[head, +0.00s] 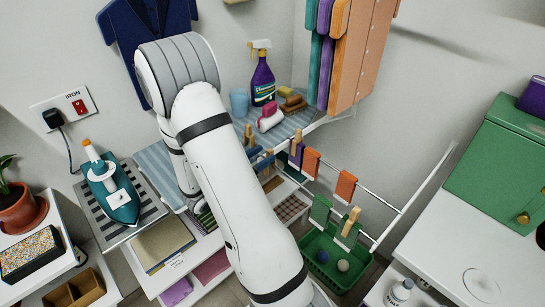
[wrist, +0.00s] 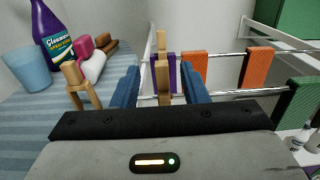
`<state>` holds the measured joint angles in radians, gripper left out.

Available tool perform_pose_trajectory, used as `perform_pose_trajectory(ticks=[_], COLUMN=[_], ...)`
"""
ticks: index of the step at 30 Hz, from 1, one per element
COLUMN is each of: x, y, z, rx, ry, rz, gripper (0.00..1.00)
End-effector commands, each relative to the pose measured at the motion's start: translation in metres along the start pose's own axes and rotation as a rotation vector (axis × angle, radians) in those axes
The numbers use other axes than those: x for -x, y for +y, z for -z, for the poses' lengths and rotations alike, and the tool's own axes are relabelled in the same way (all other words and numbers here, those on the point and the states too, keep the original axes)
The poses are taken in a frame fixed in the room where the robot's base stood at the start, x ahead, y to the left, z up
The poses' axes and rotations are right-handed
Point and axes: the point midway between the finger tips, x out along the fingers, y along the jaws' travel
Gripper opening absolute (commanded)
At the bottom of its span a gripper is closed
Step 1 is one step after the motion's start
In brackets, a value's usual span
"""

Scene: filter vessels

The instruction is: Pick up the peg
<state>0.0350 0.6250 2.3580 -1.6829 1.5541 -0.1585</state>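A wooden peg (head: 297,141) stands upright on the drying rack's rail, clipped over a purple cloth (head: 296,157). In the wrist view this peg (wrist: 162,78) shows in the gap between my gripper's blue fingers. My gripper (head: 261,158) is open and empty. Its fingertips also show in the wrist view (wrist: 160,88), with clear space on both sides of the peg. In the head view the fingers are a little left of the peg, apart from it. A second wooden peg (wrist: 76,85) stands on the striped board, left of my gripper. A third peg (head: 350,220) grips a green cloth.
Orange cloths (wrist: 257,67) hang on the rail (head: 380,205) to the right. A green basket (head: 325,265) sits below the rack.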

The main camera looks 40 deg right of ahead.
Motion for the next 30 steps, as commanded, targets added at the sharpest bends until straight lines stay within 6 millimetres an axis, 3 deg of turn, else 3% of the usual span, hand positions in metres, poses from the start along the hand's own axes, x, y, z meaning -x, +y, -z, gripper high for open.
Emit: perform_pose_trajectory(ticks=[6,15,30], x=[-0.030,-0.035,-0.035], y=[-0.001,-0.001,-0.001], z=[0.000,0.002,0.001], rx=[0.000,-0.001,-0.001], ry=[0.001,0.001,0.001], rz=[0.003,0.000,0.000], gripper=[0.40,0.40,0.00])
